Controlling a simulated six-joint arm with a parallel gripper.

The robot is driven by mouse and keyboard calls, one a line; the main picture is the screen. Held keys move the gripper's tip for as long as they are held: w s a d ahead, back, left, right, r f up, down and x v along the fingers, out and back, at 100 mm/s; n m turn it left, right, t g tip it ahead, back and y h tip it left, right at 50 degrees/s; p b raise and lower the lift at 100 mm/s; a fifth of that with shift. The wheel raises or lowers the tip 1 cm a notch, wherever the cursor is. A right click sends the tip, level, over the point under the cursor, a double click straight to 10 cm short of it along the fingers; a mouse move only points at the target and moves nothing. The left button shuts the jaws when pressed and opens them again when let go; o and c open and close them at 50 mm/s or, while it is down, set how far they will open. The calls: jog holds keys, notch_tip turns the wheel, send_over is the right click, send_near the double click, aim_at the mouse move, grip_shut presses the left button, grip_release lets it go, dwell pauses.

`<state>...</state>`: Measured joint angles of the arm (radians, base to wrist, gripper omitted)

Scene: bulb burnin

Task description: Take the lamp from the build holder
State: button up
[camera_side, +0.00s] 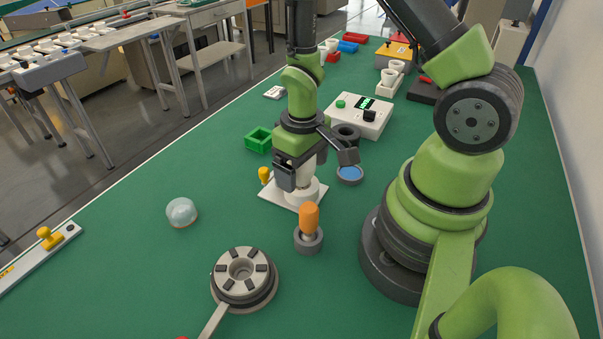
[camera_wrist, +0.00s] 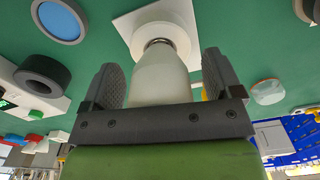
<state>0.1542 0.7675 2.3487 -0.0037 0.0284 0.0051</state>
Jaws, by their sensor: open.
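The lamp (camera_side: 306,172) is a frosted white bulb shape with a metal neck, standing upright in the build holder (camera_side: 318,196), a white square plate with a round white seat. In the wrist view the lamp (camera_wrist: 160,78) lies between the two dark fingers of my gripper (camera_wrist: 163,75), with a gap on each side. The holder's plate (camera_wrist: 127,27) shows beyond it. In the side view my gripper (camera_side: 316,168) is open, pointing down around the lamp, and one finger partly hides it.
An orange-topped piece (camera_side: 309,217) in a grey ring stands just in front. A slotted round fixture (camera_side: 226,284) and clear dome (camera_side: 181,211) lie nearer and left. A blue disc (camera_side: 350,173), black ring (camera_side: 347,134), green box (camera_side: 258,141) and control box (camera_side: 360,115) surround the holder.

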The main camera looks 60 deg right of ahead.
jog(key=c, duration=1)
notch_tip(320, 180, up, 14)
jog(key=shift+r, duration=0.25)
dwell(0.4)
